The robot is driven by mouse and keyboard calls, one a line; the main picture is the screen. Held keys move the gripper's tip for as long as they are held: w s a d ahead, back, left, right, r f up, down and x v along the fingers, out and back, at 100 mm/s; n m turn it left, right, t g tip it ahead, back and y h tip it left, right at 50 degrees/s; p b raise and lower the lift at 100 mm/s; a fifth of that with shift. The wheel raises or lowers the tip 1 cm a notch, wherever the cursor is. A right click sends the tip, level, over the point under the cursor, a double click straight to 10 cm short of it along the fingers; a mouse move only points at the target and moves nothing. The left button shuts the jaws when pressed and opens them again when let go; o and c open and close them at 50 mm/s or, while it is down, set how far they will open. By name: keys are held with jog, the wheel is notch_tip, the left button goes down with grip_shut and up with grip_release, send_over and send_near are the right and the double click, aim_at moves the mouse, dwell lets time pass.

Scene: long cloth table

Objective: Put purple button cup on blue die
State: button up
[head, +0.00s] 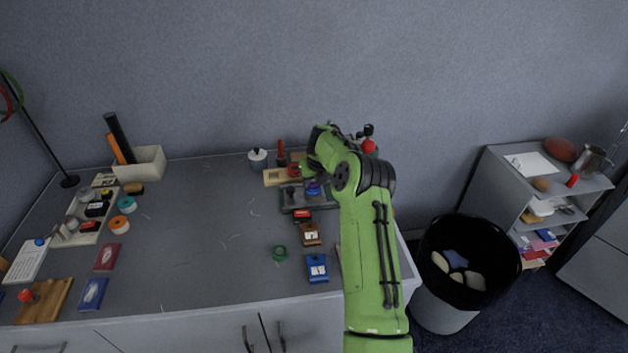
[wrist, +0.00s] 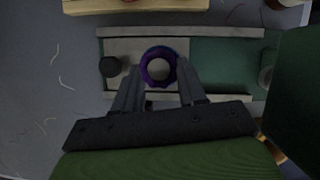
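A purple ring-shaped piece, likely the purple button cup (wrist: 147,75), shows between my fingertips in the wrist view, with a pale round middle. In the head view a blue-violet round piece (head: 312,187) sits at the same spot on the grey slide plate, below my gripper (head: 310,172). I cannot clearly separate a blue die from the cup there. In the wrist view my gripper (wrist: 158,72) has its fingers apart, one on each side of the ring, with slim gaps seeming to show. Contact with the ring is hard to judge.
The slide plate (wrist: 215,32) has a dark knob (wrist: 109,67) at left and a green section at right. A wooden block (head: 276,177) lies behind it. The table's middle is clear.

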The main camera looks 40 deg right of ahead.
jog(key=o, duration=0.3)
jog(key=shift+s+a+f, duration=0.1)
jog(key=shift+s+f, duration=0.3)
jog(key=shift+f, duration=0.45)
jog(key=shift+r, duration=0.25)
jog(key=w+r+p+v, duration=0.1)
jog(key=p+v, duration=0.1)
jog(key=v, duration=1.1)
jog(key=s+a+r+n+h, duration=0.1)
jog(key=s+a+r+n, duration=0.45)
jog(key=a+n, duration=0.4)
jog(key=s+a+r+n, duration=0.5)
jog(key=a+r+n, duration=0.25)
jog(key=n, duration=0.25)
jog(key=s+a+f+n+y, duration=0.1)
jog(key=s+a+n, duration=0.3)
jog(key=s+n, duration=0.6)
jog(key=s+a+f+n+t+y, duration=0.1)
jog(key=s+a+n, duration=0.4)
jog(key=s+n, duration=0.4)
jog(key=s, duration=0.3)
jog(key=shift+s+a+f+n, duration=0.2)
jog(key=shift+s+f+n, duration=0.05)
jog(key=shift+s+n, duration=0.1)
